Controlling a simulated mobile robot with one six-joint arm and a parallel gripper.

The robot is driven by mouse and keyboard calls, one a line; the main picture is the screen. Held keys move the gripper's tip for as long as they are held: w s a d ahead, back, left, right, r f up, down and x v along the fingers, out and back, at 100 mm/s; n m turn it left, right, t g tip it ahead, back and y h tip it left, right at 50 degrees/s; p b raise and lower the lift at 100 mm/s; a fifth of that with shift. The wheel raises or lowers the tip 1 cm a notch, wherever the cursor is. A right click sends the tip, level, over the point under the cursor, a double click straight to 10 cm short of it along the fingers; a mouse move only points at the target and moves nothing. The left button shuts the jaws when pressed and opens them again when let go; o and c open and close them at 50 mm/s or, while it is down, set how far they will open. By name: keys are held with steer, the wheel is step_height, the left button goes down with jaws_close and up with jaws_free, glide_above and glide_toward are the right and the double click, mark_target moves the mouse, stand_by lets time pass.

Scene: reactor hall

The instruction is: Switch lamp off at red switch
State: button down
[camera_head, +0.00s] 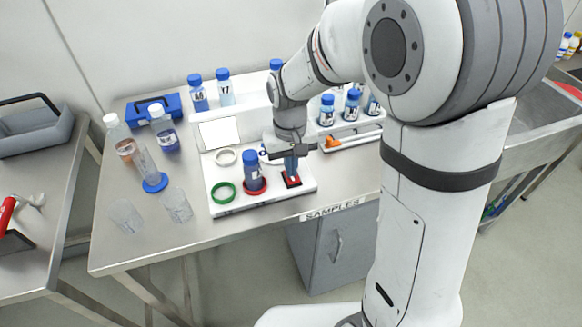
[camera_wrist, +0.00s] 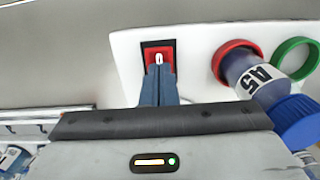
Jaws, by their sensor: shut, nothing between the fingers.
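The red switch (camera_wrist: 158,55) sits in a black frame on the white panel (camera_wrist: 120,50). It also shows in the head view (camera_head: 293,182), near the panel's front right corner. My gripper (camera_wrist: 160,70) is shut and empty, pointing down with its fingertips right at the switch. In the head view my gripper (camera_head: 291,168) stands just above the switch and hides part of it. Whether the tips touch the switch I cannot tell. I cannot make out a lamp with certainty, nor whether it is lit.
A bottle with a blue cap (camera_head: 255,171) stands in the red ring beside the switch. A green ring (camera_head: 222,193) lies left of it. Several capped bottles stand behind on the table (camera_head: 110,245). Empty glasses (camera_head: 177,205) stand at the left. The table's front edge is close.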

steer(key=shift+f, duration=0.1)
step_height(320, 180, up, 14)
steer(key=p, duration=0.2)
steer(key=shift+w+a+p, duration=0.15)
steer(key=shift+w+p, duration=0.15)
steer(key=shift+w, duration=0.1)
steer(key=shift+w+a+r+g+b, duration=0.1)
steer(key=shift+w+r+g+b, duration=0.1)
steer(key=shift+g+b, duration=0.55)
